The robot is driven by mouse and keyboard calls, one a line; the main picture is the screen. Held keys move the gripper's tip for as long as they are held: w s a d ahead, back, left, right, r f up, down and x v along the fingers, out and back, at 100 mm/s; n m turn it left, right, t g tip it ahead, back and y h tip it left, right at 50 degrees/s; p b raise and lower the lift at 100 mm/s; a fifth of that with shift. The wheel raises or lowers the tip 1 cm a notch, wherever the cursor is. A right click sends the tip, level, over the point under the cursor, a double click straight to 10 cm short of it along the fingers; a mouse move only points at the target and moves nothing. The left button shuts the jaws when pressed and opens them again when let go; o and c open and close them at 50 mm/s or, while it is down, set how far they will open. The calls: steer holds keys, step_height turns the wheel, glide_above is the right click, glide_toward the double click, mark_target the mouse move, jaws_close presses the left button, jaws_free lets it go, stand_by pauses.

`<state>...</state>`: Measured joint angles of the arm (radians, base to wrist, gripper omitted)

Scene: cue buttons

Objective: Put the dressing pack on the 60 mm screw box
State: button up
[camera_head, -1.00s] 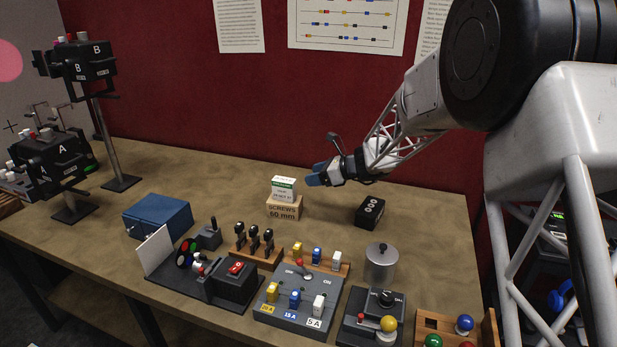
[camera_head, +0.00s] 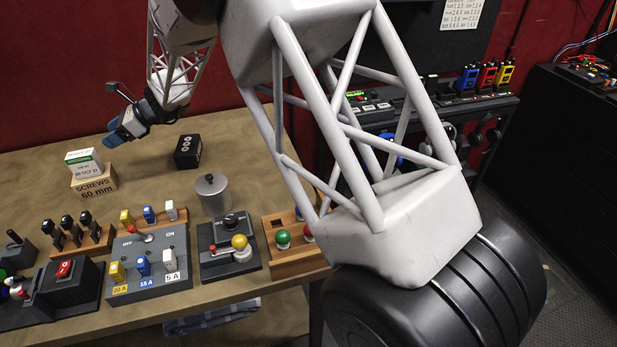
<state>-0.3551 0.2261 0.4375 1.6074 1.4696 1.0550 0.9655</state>
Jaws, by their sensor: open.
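A small white box with a green band (camera_head: 84,164), which I take to be the dressing pack, rests upright on top of the 60 mm screw box (camera_head: 96,187), a tan box marked "SCREWS 60 mm". Both are at the left of the view, towards the back of the table. The pack sits slightly skewed, with its base on the screw box's top. My gripper (camera_head: 112,139), with blue fingertips, is open and empty. It hangs above and to the right of the pack, apart from it.
A black box with white round marks (camera_head: 188,151) stands right of the screw box. A metal canister (camera_head: 213,195) is in front of it. Switch panels and a wooden rack (camera_head: 290,262) line the front edge. My arm hides part of the right side. Bare table lies between the boxes.

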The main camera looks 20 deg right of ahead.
steer(key=s+d+r+n+h, duration=0.3)
steer(key=s+d+r+n, duration=0.15)
steer(key=s+d, duration=0.65)
steer(key=s+d+r+n+h, duration=0.35)
steer(key=s+d+r, duration=0.25)
steer(key=s+d, duration=0.45)
steer(key=s+d+f+n+t+h, duration=0.2)
steer(key=s+d+n+h, duration=0.5)
steer(key=s+d, duration=1.7)
steer(key=s+n, duration=0.2)
steer(key=s, duration=0.1)
steer(key=shift+n+t, duration=0.3)
steer(key=shift+n, duration=0.1)
